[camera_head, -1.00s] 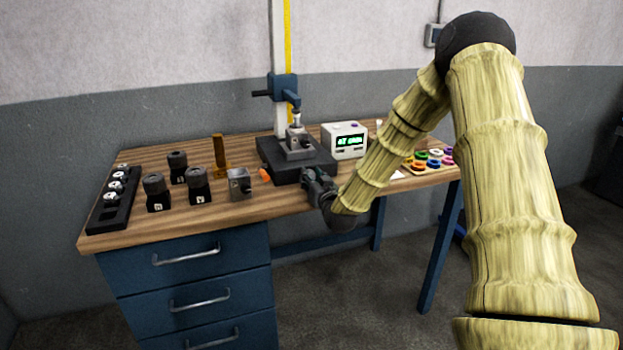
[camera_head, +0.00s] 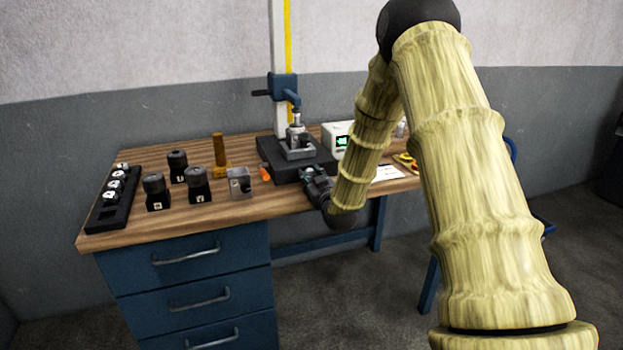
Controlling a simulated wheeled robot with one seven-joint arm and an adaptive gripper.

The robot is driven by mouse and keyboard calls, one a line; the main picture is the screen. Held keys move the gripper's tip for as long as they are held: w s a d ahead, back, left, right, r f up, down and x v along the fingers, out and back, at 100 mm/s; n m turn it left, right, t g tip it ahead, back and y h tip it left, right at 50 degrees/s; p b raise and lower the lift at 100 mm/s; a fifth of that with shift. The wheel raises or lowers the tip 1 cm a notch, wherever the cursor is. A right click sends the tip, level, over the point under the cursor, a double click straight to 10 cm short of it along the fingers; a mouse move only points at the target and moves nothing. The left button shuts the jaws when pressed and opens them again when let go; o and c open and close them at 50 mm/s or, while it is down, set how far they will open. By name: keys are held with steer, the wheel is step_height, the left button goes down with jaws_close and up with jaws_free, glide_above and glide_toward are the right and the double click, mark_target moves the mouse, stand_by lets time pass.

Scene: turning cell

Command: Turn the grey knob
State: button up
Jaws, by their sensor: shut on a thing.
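My gripper (camera_head: 308,170) is at the front edge of the black base plate (camera_head: 270,154), under the drill-press-like column. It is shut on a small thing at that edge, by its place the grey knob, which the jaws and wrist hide. How far the knob is turned cannot be seen. A grey metal fixture (camera_head: 297,153) with a dark round part on its side stands on the plate, behind my gripper and apart from it.
A grey block (camera_head: 240,184) and an orange piece (camera_head: 265,174) lie left of my gripper. A white display box (camera_head: 341,135) is partly behind my arm.

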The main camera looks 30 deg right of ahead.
steer(key=o, duration=1)
steer(key=v, duration=1.2)
